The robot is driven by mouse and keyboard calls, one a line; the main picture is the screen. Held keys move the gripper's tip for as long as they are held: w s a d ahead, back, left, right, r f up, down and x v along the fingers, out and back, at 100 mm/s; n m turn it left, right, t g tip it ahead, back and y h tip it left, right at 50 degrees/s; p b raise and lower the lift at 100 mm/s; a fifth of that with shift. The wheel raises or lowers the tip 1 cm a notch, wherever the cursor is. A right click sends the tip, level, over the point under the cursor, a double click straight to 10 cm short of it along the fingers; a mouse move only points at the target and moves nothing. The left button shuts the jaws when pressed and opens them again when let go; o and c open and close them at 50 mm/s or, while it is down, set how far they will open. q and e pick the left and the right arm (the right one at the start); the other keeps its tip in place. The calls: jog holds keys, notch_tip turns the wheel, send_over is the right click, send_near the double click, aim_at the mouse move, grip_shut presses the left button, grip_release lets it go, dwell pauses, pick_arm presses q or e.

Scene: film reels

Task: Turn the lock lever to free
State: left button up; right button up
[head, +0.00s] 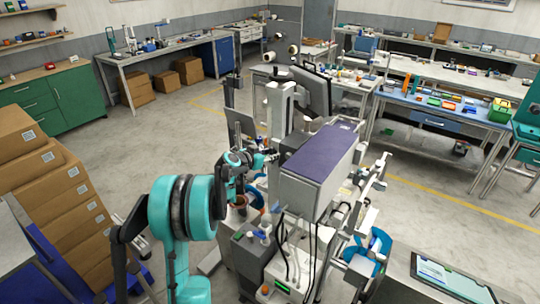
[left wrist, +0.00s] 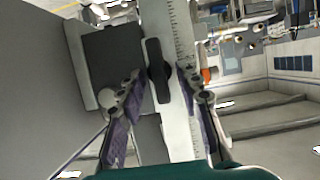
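The lock lever (left wrist: 158,72) is a black rounded bar with a central hub, mounted on a pale upright column (left wrist: 181,30) with ruler marks. In the left wrist view it stands roughly along the column. My left gripper (left wrist: 163,80) is open, with one purple-padded finger on either side of the lever. I see gaps on both sides; contact is not visible. In the head view my teal left arm reaches the machine's column (head: 274,125), and its gripper (head: 268,158) is small beside it. The lever is too small to make out there. My right gripper is not in view.
A machine with a purple-topped grey box (head: 318,160) stands right of the gripper. Cardboard boxes (head: 50,190) are stacked at the left. A blue-topped workbench (head: 435,110) stands at the back right. Open floor (head: 180,130) lies behind the left arm.

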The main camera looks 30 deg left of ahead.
pick_arm(q)
grip_shut()
jog(key=shift+a+f+n+t+h+b, duration=0.25)
jog(key=shift+n+t+h+b, duration=0.2)
jog(key=shift+n+h+b, duration=1.15)
jog(key=shift+a+f+n+t+h+b, duration=0.3)
jog(key=shift+n+h+b, duration=0.5)
jog(key=shift+n+b, duration=1.5)
jog(key=shift+a+f+n+t+h+b, duration=0.15)
jog(key=shift+n+t+h+b, duration=0.7)
jog(key=shift+n, duration=1.95)
jog(key=shift+g+h, duration=0.3)
jog(key=shift+h, duration=0.05)
